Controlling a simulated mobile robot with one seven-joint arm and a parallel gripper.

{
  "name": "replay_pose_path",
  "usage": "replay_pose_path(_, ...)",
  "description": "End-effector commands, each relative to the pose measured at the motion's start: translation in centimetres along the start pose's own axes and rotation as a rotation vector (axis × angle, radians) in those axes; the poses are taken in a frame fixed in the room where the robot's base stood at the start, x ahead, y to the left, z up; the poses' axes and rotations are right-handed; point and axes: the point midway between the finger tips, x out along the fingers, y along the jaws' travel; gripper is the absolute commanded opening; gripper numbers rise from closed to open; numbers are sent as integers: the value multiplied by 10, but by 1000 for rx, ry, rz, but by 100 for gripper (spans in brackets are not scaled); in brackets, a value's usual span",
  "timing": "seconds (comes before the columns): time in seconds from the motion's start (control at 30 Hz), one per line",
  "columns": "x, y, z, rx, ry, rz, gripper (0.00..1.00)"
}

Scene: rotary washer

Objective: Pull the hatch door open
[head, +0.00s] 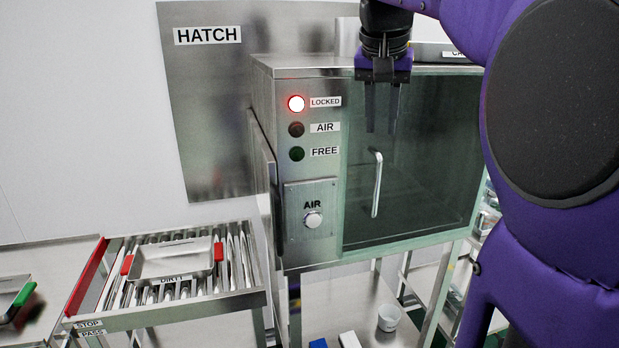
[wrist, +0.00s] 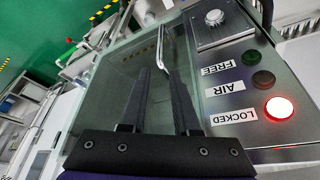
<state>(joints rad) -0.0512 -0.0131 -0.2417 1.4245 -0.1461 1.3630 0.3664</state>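The hatch is a steel box with a glass door (head: 430,165) on its front, which looks closed. A vertical metal bar handle (head: 377,183) stands near the left edge of the glass. My gripper (head: 381,130) is open and empty, pointing down in front of the glass, above the handle in the head view. In the wrist view my gripper (wrist: 165,75) has its two fingers apart, with the handle (wrist: 160,48) beyond their tips. The LOCKED lamp (head: 296,103) glows red with a white centre. The AIR lamp (head: 296,129) and FREE lamp (head: 297,154) are dark.
An AIR button (head: 313,219) sits on the panel left of the glass. A white cup (head: 389,318) stands below the hatch. My purple arm covers the right side.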

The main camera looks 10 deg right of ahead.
Motion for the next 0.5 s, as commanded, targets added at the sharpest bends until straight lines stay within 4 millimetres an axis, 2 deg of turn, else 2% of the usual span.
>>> replay_pose_path(0.03,13,0,2,0,-4,2,30)
replay_pose_path(0.5,115,0,2,0,-5,1,30)
